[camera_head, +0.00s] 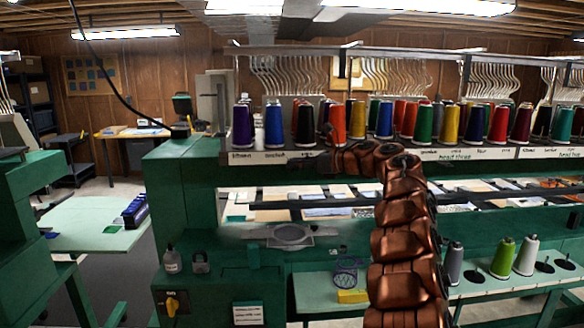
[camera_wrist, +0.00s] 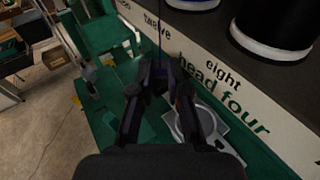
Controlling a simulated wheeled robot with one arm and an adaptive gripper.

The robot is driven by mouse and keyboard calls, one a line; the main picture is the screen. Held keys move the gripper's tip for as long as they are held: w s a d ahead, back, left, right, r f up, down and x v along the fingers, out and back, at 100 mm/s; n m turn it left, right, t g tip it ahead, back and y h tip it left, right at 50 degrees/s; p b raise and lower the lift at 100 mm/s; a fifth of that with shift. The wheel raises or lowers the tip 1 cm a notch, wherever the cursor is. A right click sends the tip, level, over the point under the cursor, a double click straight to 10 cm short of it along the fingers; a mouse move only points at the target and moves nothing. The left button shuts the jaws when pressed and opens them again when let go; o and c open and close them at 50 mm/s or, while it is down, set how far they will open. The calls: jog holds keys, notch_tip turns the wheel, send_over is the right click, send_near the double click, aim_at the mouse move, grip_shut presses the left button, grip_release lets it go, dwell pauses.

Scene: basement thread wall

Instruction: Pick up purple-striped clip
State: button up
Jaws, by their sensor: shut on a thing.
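My gripper (camera_wrist: 160,76) is in the middle of the wrist view, its two dark fingers closed together at the tips. A small dark, purplish thing (camera_wrist: 160,66) is pinched between the fingertips, and a thin dark line rises above it. It looks like the clip, but its stripes cannot be made out. The gripper is in front of the white label strip (camera_wrist: 222,85) below the thread rack, above the green machine bed. In the head view my copper arm reaches up and left to that strip, and the clip cannot be made out there.
Thread cones, including a blue one (camera_head: 274,127), stand along the rack just above the strip. Below are a grey hoop plate (camera_head: 290,235), a purple wire basket (camera_head: 346,270) and a yellow block (camera_head: 352,296). A padlock (camera_head: 200,263) and bottle (camera_head: 172,261) stand lower left.

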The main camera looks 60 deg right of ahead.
jog(key=shift+r, duration=0.1)
jog(key=shift+r+b, duration=0.35)
jog(key=shift+r, duration=1.25)
jog(key=s+a+r+b, duration=0.1)
jog(key=s+a+b, duration=0.8)
jog(key=s, duration=0.4)
jog(key=shift+r, duration=0.3)
